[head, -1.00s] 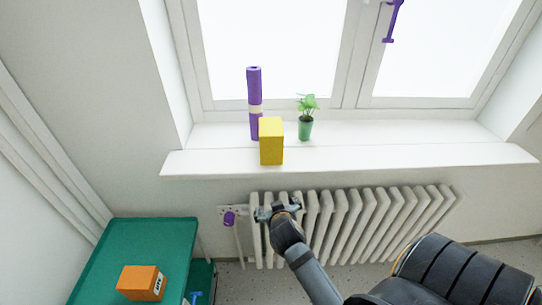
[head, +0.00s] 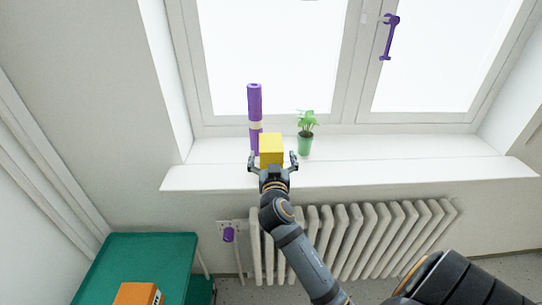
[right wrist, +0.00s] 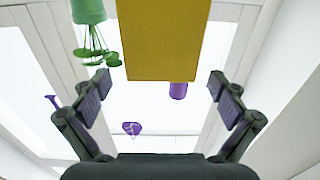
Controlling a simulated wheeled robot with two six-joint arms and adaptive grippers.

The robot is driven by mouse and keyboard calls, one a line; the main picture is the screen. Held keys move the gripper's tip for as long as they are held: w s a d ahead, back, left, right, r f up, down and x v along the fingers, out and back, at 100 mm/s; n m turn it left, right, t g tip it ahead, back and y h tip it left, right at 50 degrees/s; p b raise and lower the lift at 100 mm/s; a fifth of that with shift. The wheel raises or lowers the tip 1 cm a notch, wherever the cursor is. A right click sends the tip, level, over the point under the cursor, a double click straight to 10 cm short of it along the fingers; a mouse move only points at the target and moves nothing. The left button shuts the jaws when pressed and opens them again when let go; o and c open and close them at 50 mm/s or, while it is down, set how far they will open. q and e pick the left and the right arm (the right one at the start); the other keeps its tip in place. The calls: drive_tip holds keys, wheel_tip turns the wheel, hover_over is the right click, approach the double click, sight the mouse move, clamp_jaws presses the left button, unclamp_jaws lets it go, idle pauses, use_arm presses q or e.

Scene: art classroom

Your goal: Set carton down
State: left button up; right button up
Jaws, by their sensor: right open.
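A yellow carton (head: 271,148) stands upright on the white windowsill (head: 400,174). My right gripper (head: 272,160) is open at the front of the carton, with one finger to its left and one to its right. The gripper hides the carton's lower part. In the right wrist view the carton (right wrist: 160,40) lies between and beyond the spread fingers (right wrist: 158,88), with gaps on both sides. My left gripper is not in view.
A purple roll (head: 254,105) stands behind the carton to the left. A potted plant (head: 305,143) is close on its right. The sill farther right is clear. A radiator (head: 350,240) is below. An orange box (head: 135,294) lies on a green table (head: 150,255).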

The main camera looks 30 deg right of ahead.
sight(271, 145)
drive_tip(key=shift+w+d+r+p, duration=0.35)
drive_tip(key=shift+w+p, duration=0.15)
drive_tip(key=shift+w, duration=0.1)
drive_tip(key=shift+w+d+r+p, duration=0.2)
drive_tip(key=shift+w+d+p, duration=0.1)
drive_tip(key=shift+w+p, duration=0.25)
drive_tip(key=shift+w+d+f, duration=0.25)
drive_tip(key=shift+w+d, duration=0.1)
drive_tip(key=shift+w, duration=0.2)
drive_tip(key=shift+w+d+f, duration=0.2)
drive_tip(key=shift+w+d, duration=0.15)
drive_tip(key=shift+w, duration=0.2)
drive_tip(key=shift+s+a, duration=0.1)
drive_tip(key=shift+c, duration=0.4)
drive_tip(key=shift+r, duration=0.1)
drive_tip(key=shift+c, duration=1.2)
drive_tip(key=c, duration=1.6)
wheel_tip(271, 145, up, 18)
